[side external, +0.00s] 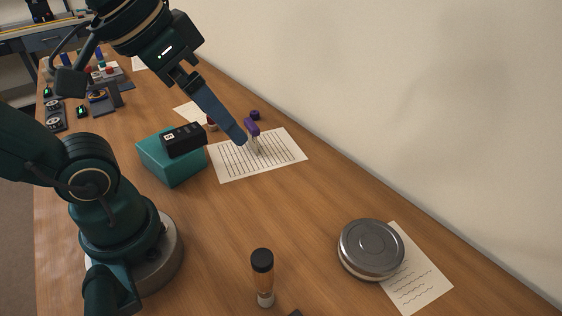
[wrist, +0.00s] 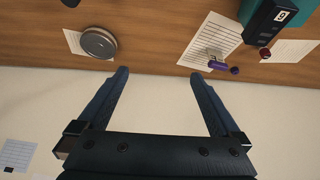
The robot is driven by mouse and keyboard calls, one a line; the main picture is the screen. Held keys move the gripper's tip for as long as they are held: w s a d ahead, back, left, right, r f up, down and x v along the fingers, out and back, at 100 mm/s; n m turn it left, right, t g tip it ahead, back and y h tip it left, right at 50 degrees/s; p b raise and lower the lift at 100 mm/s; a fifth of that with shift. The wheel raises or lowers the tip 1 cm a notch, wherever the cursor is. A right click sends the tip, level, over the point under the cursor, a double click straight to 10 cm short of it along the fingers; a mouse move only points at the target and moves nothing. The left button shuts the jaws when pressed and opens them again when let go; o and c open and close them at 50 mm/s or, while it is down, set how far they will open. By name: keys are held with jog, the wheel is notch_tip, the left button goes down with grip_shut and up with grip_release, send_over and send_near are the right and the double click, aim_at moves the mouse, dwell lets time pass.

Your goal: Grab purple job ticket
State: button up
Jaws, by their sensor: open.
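My gripper (side external: 239,140) is open and reaches toward a white lined sheet (side external: 285,151); its two fingers stand wide apart with nothing between them in the wrist view (wrist: 158,75). A small purple piece (side external: 251,127) with a pale lower part is at the sheet, close by the fingertip in the side view. In the wrist view the purple piece (wrist: 217,65) lies just beyond the right fingertip, outside the jaws. I cannot tell whether it is a job ticket; no purple sheet shows. A small dark purple round piece (side external: 255,115) is beside it.
A teal box (side external: 172,172) with a black device (side external: 184,139) on it stands left of the lined sheet. A round metal tin (side external: 371,248) overlaps another paper (side external: 418,278). A black-capped bottle (side external: 262,277) stands in front. A wall runs along the right; the table between is clear.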

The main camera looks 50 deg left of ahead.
jog(key=w+a+r+g, duration=0.1)
jog(key=w+a+r, duration=0.2)
jog(key=w+r, duration=0.15)
jog(key=m+g, duration=0.2)
jog(key=g, duration=0.3)
send_over(253, 149)
notch_tip(253, 149, down, 5)
notch_tip(253, 149, down, 20)
jog(key=shift+w+a+r, duration=0.15)
jog(key=c, duration=1.2)
jog(key=shift+c, duration=0.2)
